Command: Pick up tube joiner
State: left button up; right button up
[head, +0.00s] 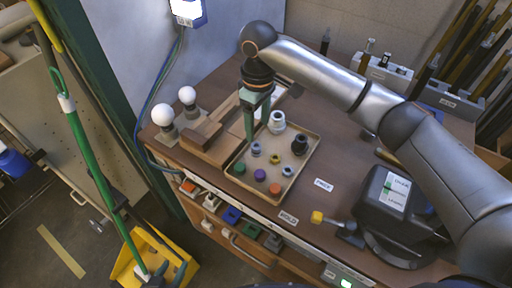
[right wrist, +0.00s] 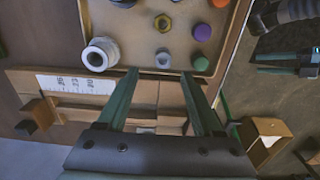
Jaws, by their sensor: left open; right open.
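The shallow tan tray (head: 304,164) on the bench holds several small parts; none is clearly marked as the tube joiner. A grey-blue ringed fitting (head: 256,149) stands near the tray's left side. In the right wrist view this fitting (right wrist: 163,58) shows just beyond the gap between my fingertips. A second grey-blue fitting (head: 287,171) is near the tray's right side. My right gripper (head: 250,138) points down over the tray's left edge, open and empty; its fingers also show in the right wrist view (right wrist: 158,75).
The tray also holds a large white ring (head: 277,122), a black fitting (head: 300,145), a yellow nut (head: 275,159) and green, purple and orange caps. Wooden blocks (head: 206,132) and two white bulbs stand left of the tray. A black device (head: 385,205) stands right.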

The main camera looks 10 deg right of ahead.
aim_at(256, 148)
jog(key=f, duration=0.6)
jog(key=shift+s+a+f, duration=0.2)
jog(key=shift+f, duration=0.2)
grip_shut()
